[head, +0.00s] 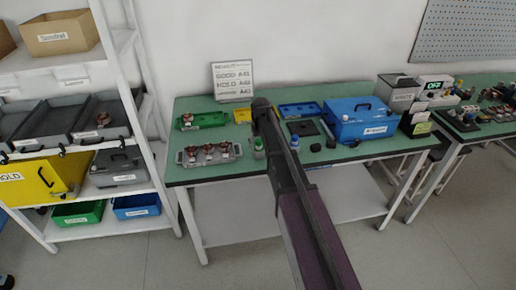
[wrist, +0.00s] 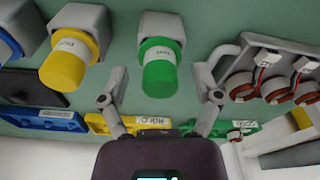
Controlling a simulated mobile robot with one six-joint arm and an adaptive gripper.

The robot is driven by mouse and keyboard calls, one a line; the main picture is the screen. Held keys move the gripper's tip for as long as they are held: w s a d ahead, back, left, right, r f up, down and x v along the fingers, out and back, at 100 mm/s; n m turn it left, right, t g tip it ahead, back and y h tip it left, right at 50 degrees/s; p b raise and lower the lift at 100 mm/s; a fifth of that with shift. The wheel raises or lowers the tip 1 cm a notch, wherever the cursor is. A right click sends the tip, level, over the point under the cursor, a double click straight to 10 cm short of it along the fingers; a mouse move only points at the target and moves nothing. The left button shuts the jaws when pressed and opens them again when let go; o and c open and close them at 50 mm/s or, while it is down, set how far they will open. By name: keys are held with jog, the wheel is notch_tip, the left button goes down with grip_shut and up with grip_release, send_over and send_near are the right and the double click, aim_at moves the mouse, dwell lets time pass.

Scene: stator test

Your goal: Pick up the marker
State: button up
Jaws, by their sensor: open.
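In the wrist view, a green-capped marker (wrist: 158,68) with a white label stands in a grey holder (wrist: 163,25). A yellow-capped marker (wrist: 68,62) is in a similar holder to its left, and part of a blue one (wrist: 8,45) shows at the left edge. My gripper (wrist: 161,82) is open and empty, its fingers apart on either side of the green marker's view. I cannot tell how far the marker is from the fingers. In the head view, the green marker (head: 258,144) and the blue marker (head: 294,141) flank my arm, which seems to hide the yellow one. My gripper's fingertips are hidden there.
On the green table, a grey tray (head: 234,150) with copper-wound parts is at the left, near a green tray (head: 203,119) and a yellow tray (head: 242,115). A large blue box (head: 362,120) stands at the right. A shelf (head: 130,207) stands left of the table.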

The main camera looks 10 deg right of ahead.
grip_shut()
jog(key=shift+r, duration=0.2)
notch_tip(320, 180, up, 10)
jog(key=p, duration=1)
jog(key=shift+f, duration=0.2)
dwell(0.5)
jog(key=shift+d, duration=0.1)
dwell(0.3)
